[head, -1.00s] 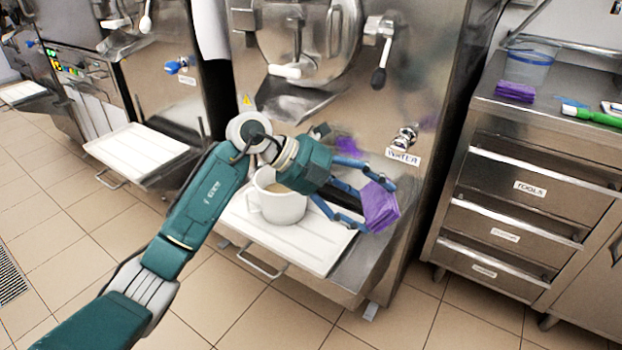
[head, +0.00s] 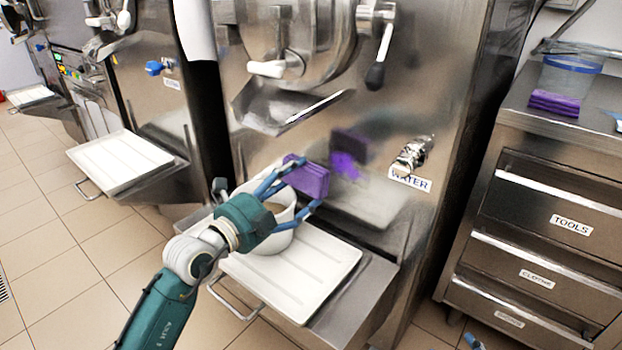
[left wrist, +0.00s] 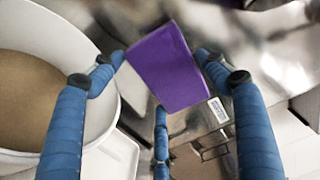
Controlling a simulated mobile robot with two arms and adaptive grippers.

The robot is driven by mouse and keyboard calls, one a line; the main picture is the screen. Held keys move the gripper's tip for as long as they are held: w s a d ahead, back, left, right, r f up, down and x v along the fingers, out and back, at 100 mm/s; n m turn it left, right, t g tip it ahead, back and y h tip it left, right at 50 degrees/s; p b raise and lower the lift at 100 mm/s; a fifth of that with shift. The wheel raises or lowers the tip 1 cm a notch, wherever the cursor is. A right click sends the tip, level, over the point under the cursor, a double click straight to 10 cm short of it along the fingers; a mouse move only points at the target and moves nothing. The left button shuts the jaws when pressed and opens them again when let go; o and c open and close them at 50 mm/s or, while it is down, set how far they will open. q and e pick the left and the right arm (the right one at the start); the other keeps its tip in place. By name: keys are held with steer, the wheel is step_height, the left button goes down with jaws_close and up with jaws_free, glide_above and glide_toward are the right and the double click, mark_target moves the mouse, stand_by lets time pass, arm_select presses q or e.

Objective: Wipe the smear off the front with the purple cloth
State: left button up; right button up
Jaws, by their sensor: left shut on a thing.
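The purple cloth (head: 312,181) is a folded pad held between the fingertips of my left gripper (head: 305,180), which is shut on it. It also shows in the left wrist view (left wrist: 166,68) between the blue fingers.
A white pail (head: 280,240) with brown content stands on the white tray (head: 330,262), right below my left gripper. A spout chute (head: 285,105) juts out above. A water tap (head: 415,155) is right of the smear. More purple cloths (head: 555,103) lie on the right-hand cabinet.

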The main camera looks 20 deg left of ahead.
mark_target(328, 163)
arm_select(q)
steer(key=shift+w, duration=0.2)
steer(key=shift+b+x, duration=0.95)
steer(key=shift+x, duration=1.8)
arm_select(e)
steer(key=w+a+r+t+y, duration=0.1)
steer(key=r+t, duration=0.4)
steer(key=r, duration=0.5)
steer(key=shift+w+a+r+y, duration=0.15)
steer(key=shift+w+a+y, duration=0.15)
steer(key=shift+w+a, duration=0.75)
arm_select(q)
steer(key=shift+r, duration=0.1)
arm_select(e)
steer(key=shift+w+d, duration=0.3)
steer(key=shift+d, duration=0.05)
arm_select(q)
steer(key=shift+w+d, duration=0.1)
steer(key=shift+w, duration=0.1)
arm_select(e)
steer(key=shift+f, duration=0.25)
